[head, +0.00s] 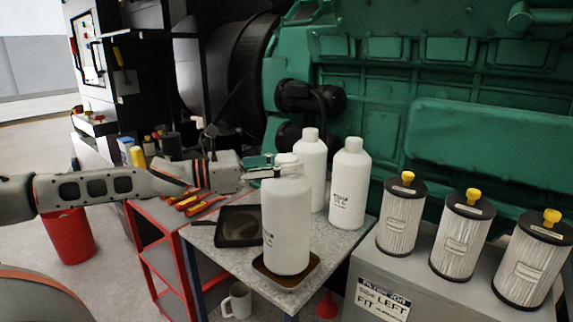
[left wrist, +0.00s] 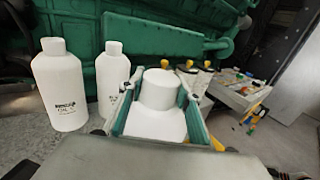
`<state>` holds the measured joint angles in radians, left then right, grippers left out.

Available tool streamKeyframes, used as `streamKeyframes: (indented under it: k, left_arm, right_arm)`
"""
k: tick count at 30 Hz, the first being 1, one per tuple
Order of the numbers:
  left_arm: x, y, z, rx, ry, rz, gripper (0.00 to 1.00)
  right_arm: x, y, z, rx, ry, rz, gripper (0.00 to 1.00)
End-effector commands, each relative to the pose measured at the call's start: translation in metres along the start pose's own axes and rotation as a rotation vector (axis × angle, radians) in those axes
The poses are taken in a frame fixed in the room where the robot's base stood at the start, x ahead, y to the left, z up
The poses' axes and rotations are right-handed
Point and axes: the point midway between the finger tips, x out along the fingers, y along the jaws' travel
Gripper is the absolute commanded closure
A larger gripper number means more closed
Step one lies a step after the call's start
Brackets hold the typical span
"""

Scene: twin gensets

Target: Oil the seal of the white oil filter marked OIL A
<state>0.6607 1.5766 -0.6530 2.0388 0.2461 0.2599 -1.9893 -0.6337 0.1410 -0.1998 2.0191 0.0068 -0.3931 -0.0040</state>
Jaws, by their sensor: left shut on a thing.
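My left gripper (head: 268,170) is shut on the top of a white bottle-shaped container (head: 287,225). In the left wrist view the gripper's green-padded fingers (left wrist: 160,105) sit on both sides of its round white top (left wrist: 160,88). This container is upright over a small dark tray (head: 312,272) with a brown inside; I cannot tell whether it touches. Two similar white containers stand behind, one (head: 311,165) and one at right (head: 350,190). Their small labels are only partly legible, one seeming to read OIL. I cannot tell which is OIL A. My right gripper is not in view.
A black tray (head: 240,228) lies on the grey tabletop (head: 205,238). Several pleated filters with yellow knobs (head: 461,235) stand on a grey box (head: 430,292) at right. A red cart with tools (head: 148,240) is at left. The green engine (head: 450,80) rises behind.

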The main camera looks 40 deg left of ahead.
Motion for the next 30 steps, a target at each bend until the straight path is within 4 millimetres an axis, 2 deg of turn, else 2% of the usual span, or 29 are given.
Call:
streamKeyframes:
  k: [30]
  left_arm:
    - [-0.0001,-0.0006,-0.0008,0.003,-0.006,-0.002,1.00]
  right_arm:
    - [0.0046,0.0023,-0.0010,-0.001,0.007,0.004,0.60]
